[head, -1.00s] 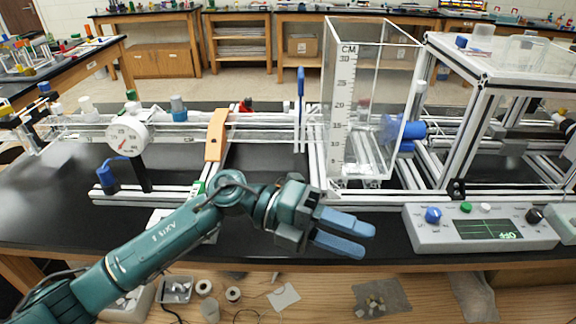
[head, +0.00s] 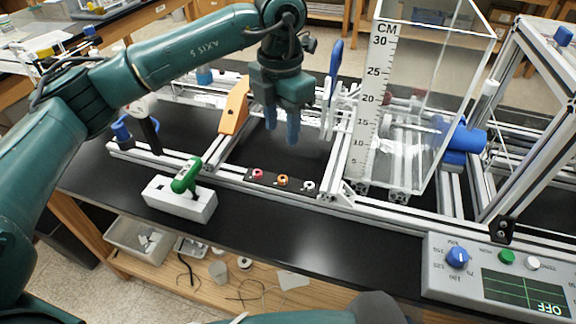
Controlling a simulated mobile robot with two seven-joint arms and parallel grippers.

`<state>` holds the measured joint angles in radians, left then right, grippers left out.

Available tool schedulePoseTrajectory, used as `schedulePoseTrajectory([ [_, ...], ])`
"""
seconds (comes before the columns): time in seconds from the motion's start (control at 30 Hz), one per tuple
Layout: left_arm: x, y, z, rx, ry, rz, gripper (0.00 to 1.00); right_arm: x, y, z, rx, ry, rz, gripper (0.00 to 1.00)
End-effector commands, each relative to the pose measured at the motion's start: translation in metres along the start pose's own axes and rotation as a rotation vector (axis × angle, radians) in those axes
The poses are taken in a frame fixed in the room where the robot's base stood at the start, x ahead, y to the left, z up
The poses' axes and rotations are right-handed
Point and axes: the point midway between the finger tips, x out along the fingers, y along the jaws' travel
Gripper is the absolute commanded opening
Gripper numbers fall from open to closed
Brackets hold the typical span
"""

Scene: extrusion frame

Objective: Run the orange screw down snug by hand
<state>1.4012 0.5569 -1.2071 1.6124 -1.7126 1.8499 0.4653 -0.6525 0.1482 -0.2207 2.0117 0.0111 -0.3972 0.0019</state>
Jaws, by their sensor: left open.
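The orange screw (head: 282,181) sits in a small dark strip (head: 270,187) on the frame's front rail, between a pink screw (head: 258,174) and a white screw (head: 309,186). Whether it is seated cannot be told at this size. My left gripper (head: 281,128) is open and empty, with its two blue fingers pointing down. In the picture it is just above the orange screw and apart from it. My right gripper is not in view.
An orange bracket (head: 234,107) stands left of my left gripper. A blue-handled upright (head: 335,62) and the clear scaled tank (head: 420,100) stand to the right. A white block (head: 180,199) with a green handle (head: 186,176) is at front left. A control box (head: 470,275) is at front right.

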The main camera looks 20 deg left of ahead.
Motion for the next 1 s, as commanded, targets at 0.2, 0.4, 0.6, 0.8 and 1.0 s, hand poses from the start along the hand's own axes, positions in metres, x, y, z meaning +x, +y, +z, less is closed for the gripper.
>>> schedulePoseTrajectory([
  [0.2,0.041,-0.001,-0.002,0.001,0.006,-0.004,0.42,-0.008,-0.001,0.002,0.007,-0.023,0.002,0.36],
  [0.4,0.082,-0.002,-0.001,0.002,0.005,-0.005,0.42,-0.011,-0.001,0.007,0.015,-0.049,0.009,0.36],
  [0.6,0.111,-0.002,-0.001,0.001,0.002,-0.006,0.42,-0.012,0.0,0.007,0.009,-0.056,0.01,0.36],
  [0.8,0.122,-0.002,0.0,0.003,0.0,-0.004,0.42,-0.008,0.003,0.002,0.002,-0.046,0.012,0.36],
  [1.0,0.123,-0.002,0.0,0.003,-0.001,-0.004,0.42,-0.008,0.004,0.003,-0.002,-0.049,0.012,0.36],
])
